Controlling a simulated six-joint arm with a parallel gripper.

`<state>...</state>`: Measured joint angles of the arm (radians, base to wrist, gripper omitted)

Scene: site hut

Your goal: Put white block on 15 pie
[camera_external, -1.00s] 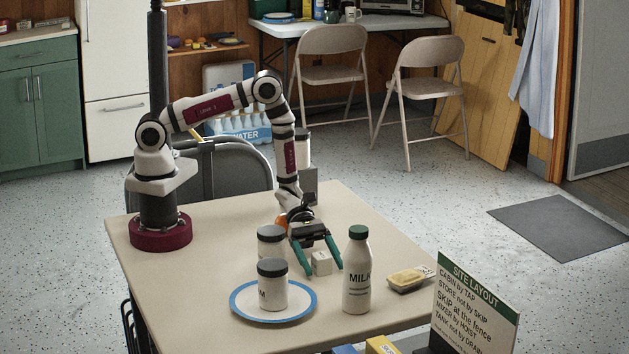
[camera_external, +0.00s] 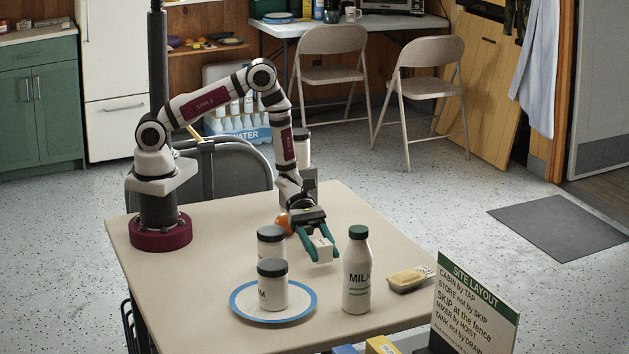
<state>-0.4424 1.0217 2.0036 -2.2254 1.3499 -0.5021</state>
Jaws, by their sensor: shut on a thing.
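A small white block (camera_external: 322,248) is between the green fingers of my gripper (camera_external: 320,259). My gripper is shut on it and holds it above the table, behind and left of the milk bottle. The fingers hide part of its sides. I cannot make out anything marked 15 or any pie in this view.
The table (camera_external: 215,235) holds a milk bottle (camera_external: 357,280), a blue-rimmed plate (camera_external: 307,305) with a dark-lidded jar (camera_external: 272,290), and a second jar (camera_external: 270,238) behind it. A yellow-topped dish (camera_external: 408,279) is at right.

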